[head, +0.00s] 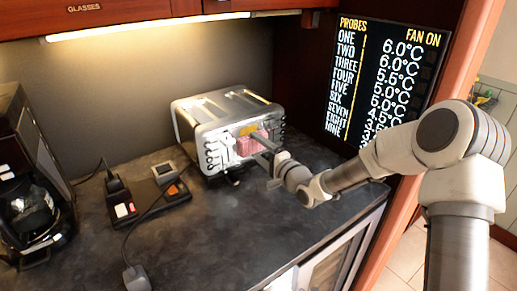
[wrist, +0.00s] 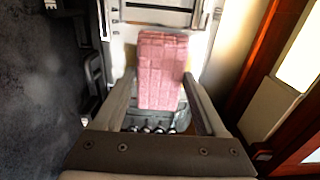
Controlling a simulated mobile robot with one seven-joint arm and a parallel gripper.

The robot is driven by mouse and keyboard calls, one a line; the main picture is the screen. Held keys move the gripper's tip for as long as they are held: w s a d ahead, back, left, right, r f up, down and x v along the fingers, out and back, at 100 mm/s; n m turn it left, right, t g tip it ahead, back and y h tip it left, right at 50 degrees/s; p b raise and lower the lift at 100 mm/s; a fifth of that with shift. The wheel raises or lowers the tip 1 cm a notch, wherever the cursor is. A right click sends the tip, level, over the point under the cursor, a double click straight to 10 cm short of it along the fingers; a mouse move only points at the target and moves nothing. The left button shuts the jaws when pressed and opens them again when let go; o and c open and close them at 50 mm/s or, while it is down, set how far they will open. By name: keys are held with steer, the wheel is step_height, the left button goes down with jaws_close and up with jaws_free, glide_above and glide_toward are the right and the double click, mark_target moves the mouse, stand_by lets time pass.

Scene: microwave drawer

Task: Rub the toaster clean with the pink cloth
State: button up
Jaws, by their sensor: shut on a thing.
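The silver toaster (head: 215,112) stands on the dark counter against the back wall, with slots on top and black knobs on its front. The pink cloth (head: 247,145) is at the toaster's front face, at the tips of my gripper (head: 262,142). In the wrist view, the cloth (wrist: 162,70) lies between the two fingers of my gripper (wrist: 160,85), which are shut on it. The toaster's pale metal face (wrist: 205,45) shows behind the cloth. The cloth looks to be against the toaster or very close to it; exact contact is hard to tell.
A black coffee maker (head: 35,190) stands at the far left. A dark device with coloured buttons (head: 150,203) and a cable lies left of the toaster. A temperature display (head: 385,80) is on the right wall. The counter's front (head: 235,240) is clear.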

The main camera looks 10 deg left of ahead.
steer(key=shift+w+a+b, duration=0.3)
steer(key=shift+a, duration=0.05)
stand_by(0.8)
steer(key=shift+r, duration=0.1)
steer(key=shift+r+p, duration=0.3)
steer(key=shift+r, duration=0.1)
steer(key=shift+r, duration=0.35)
steer(key=shift+r+p, duration=0.15)
steer(key=shift+p, duration=0.15)
steer(key=shift+s+d+r, duration=0.1)
steer(key=shift+r, duration=0.2)
steer(key=shift+f, duration=0.15)
